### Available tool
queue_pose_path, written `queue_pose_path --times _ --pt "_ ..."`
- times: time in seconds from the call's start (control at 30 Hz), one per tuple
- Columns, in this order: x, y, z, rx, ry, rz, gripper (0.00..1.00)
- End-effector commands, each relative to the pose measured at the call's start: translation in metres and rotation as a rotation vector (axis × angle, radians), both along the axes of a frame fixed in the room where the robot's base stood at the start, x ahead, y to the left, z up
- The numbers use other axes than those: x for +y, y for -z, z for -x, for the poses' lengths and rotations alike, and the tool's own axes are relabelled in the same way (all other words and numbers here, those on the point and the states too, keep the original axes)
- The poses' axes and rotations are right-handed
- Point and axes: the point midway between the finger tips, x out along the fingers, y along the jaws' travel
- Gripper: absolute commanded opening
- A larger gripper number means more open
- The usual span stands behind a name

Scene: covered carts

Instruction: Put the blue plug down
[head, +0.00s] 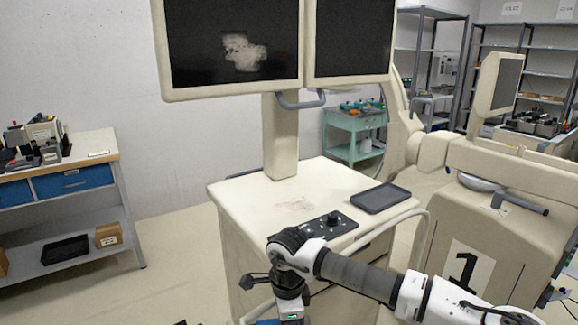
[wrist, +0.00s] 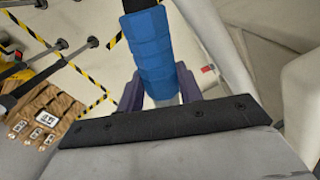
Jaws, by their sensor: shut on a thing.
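The blue plug (wrist: 152,48) is a ribbed blue cylinder with a black cable end at the top of the wrist view. My gripper (wrist: 160,90) is shut on its lower part, with one dark purple finger on each side. In the head view my gripper hangs low at the bottom edge, in front of the cream cart, and its fingers are out of frame. A small bit of blue (head: 268,322) shows there beside it.
The cream cart's top (head: 250,197) carries a black control panel (head: 325,228) and a dark grey tray (head: 378,198). A workbench (head: 95,150) stands left.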

Motion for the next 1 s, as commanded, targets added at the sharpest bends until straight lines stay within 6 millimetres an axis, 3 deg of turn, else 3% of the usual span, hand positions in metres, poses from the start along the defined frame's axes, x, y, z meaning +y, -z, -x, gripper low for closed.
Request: queue_pose_path --times 0.4,0.6,0.73,0.93,1.0 --pt "-0.001 0.122 -0.028 0.003 -0.722 -0.001 0.03" --pt "-0.002 0.172 -0.041 0.002 -1.036 0.000 0.03" --pt "-0.003 0.199 -0.044 -0.001 -1.115 0.000 0.03" --pt "-0.002 0.216 -0.042 0.001 -1.134 -0.001 0.03" --pt "-0.002 0.235 -0.037 0.003 -1.188 -0.004 0.03"
